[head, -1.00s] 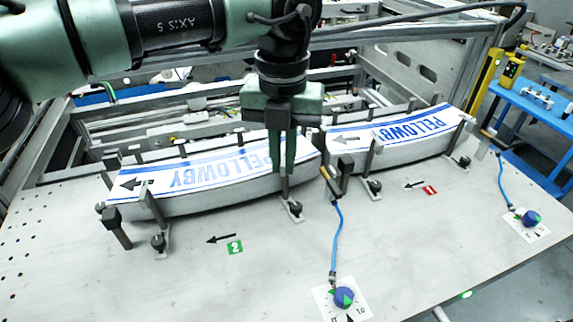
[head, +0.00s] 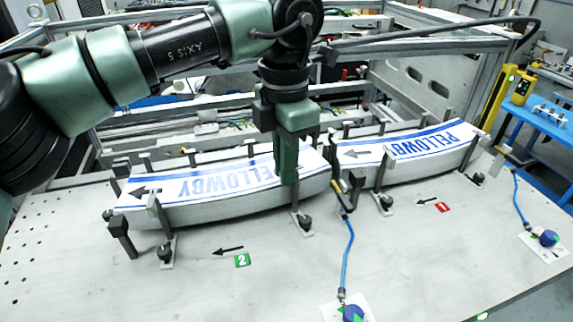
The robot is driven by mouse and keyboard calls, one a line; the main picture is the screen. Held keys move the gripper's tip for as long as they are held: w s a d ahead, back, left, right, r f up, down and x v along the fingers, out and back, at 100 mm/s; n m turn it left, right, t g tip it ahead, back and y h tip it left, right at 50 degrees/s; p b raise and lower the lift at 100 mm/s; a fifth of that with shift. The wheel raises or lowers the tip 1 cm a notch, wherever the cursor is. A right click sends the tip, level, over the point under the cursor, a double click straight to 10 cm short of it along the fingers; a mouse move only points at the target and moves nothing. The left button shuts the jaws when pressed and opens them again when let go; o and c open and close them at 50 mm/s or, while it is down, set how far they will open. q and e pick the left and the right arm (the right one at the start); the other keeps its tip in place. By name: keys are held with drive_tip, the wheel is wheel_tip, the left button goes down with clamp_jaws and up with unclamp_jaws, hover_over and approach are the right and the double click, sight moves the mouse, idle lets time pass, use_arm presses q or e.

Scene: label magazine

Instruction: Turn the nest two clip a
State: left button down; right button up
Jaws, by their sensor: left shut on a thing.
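Nest two, marked by a green number 2 tag (head: 242,260), holds a curved stack of white labels with blue lettering (head: 215,186). My left gripper (head: 288,178) points straight down at the front edge near the stack's right end. It is shut on the upper part of the clip there, whose dark foot and knob (head: 304,223) show below the fingers. The fingers hide most of the clip's top. Another clip (head: 165,252) stands at the stack's left front. I cannot read which clip is a. My right gripper is not in view.
A second label stack (head: 432,144) stands to the right, by the red number 1 tag (head: 442,207), with its own clips (head: 386,202). A blue hose runs to a blue dial (head: 352,313) at the front. The front left of the table (head: 80,285) is clear.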

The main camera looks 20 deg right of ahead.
use_arm(q)
drive_tip(key=shift+w+m, duration=0.15)
drive_tip(key=shift+m, duration=0.35)
drive_tip(key=c, duration=1.5)
unclamp_jaws()
drive_tip(key=shift+d, duration=0.1)
drive_tip(key=shift+r, duration=0.55)
wheel_tip(320, 180, up, 6)
drive_tip(key=shift+d+r+b, duration=0.1)
drive_tip(key=shift+b, duration=0.7)
drive_tip(key=shift+r, duration=0.25)
